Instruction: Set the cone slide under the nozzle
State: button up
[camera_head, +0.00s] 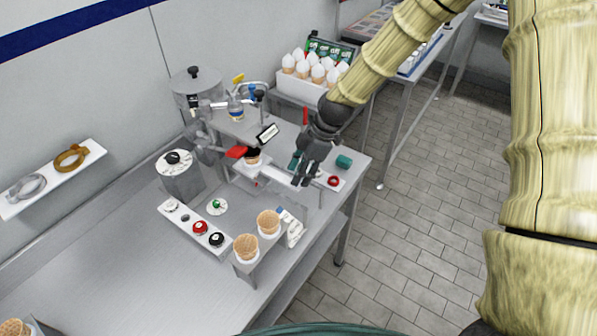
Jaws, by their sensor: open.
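A white slide (262,173) lies across the small metal bench at the dispensing machine. A cone (252,160) shows at its left part, below a red-handled part (237,152) and a dark fitting. The nozzle itself is too small to make out, so I cannot tell whether the cone is exactly beneath it. My gripper (304,178) is open, dark grey and pointing down over the right part of the slide. It hides part of the slide, and I cannot tell whether its fingers touch it.
Two cones (246,248) stand in a holder at the table's front. A panel with red and black knobs (201,228) lies left of it. A white box of filled cones (302,86) stands behind. A teal block (344,161) and red ring (333,181) are right of my gripper.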

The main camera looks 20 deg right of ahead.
jog(key=shift+s+a+f, duration=0.1)
jog(key=shift+a+f, duration=0.15)
jog(key=shift+f, duration=0.3)
grip_shut()
